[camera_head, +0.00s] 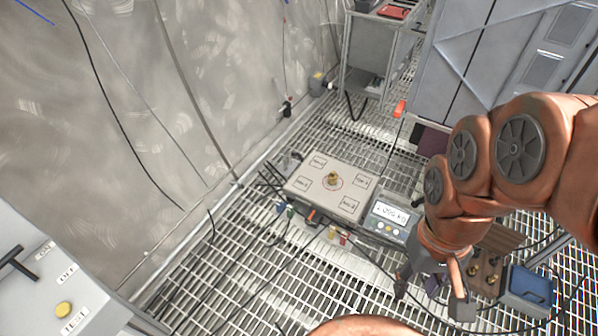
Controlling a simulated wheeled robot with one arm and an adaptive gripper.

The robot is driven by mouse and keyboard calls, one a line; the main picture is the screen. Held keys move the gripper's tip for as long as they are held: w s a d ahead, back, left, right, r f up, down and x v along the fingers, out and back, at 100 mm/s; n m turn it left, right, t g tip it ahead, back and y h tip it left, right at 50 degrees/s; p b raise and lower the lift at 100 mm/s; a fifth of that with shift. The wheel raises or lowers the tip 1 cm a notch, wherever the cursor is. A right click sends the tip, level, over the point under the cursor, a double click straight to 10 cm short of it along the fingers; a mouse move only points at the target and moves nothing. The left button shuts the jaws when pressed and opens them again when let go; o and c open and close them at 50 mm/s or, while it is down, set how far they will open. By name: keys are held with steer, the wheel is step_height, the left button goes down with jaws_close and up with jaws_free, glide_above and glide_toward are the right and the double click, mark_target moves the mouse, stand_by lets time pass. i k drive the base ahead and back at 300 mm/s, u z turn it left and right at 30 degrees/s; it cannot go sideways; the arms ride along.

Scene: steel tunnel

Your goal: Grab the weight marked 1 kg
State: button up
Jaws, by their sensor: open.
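A small brass weight (332,179) stands upright in the marked ring at the middle of a flat scale plate (313,203). The scale's display (390,213) seems to read about 1.000 kg, but the digits are small. More brass weights (480,275) sit in a wooden holder (500,240) at the lower right, partly behind my arm. No marking on any weight is legible. My gripper (432,292) is open and points down, in front of the display and left of the holder. It is well apart from the weight on the scale. I see nothing between its fingers.
A blue box (528,288) lies right of the holder. Cables (285,235) and small coloured connectors run along the scale's front edge over the grating floor (235,290). A metal wall is at left, a control panel (45,285) at lower left, a cart (375,50) behind.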

mark_target(333, 178)
steer(key=u, duration=0.8)
steer(key=i, duration=0.75)
steer(key=u, duration=0.5)
steer(key=i, duration=0.9)
steer(key=z, duration=0.8)
steer(key=i, duration=0.6)
steer(key=z, duration=0.6)
